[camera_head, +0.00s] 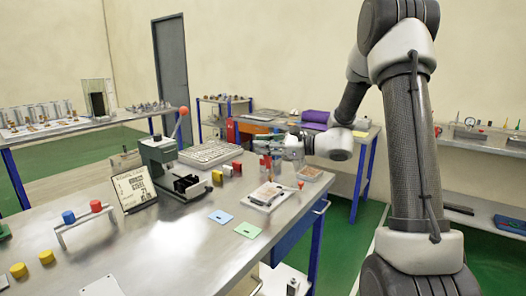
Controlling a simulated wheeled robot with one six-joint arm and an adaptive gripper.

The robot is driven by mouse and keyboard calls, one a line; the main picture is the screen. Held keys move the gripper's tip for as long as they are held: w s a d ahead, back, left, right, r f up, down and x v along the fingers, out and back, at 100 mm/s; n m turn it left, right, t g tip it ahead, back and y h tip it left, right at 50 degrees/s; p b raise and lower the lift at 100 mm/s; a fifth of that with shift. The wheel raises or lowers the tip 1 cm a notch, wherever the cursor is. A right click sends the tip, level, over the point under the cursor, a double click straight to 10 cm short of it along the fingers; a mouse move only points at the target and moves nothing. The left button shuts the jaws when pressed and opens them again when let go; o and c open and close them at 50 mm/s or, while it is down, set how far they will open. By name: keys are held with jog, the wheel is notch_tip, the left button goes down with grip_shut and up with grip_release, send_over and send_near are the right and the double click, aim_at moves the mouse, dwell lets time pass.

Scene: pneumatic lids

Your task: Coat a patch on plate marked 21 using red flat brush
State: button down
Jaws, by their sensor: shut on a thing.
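My gripper (264,148) is above the right part of the metal workbench (160,250), small in the picture. It is shut on a small red thing (265,161) that hangs below its fingers. This looks like the red flat brush, but its bristles cannot be made out. A blue square plate (220,216) and a green square plate (247,231) lie flat on the bench, in front of the gripper and to its left. Dark marks on them are too small to read, so I cannot tell which is 21.
A pale board (268,196) with small items lies below the gripper, beside an orange-tipped tool (299,185). The bench's front middle is clear.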

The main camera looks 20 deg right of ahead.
jog(key=shift+s+r, duration=0.15)
jog(key=shift+r, duration=3.05)
jog(key=s+a+r+m+y, duration=0.1)
jog(key=s+a+r+m, duration=0.15)
jog(key=s+r, duration=0.2)
jog(key=shift+m, duration=0.65)
jog(key=shift+s+f, duration=0.2)
jog(key=shift+f, duration=2.4)
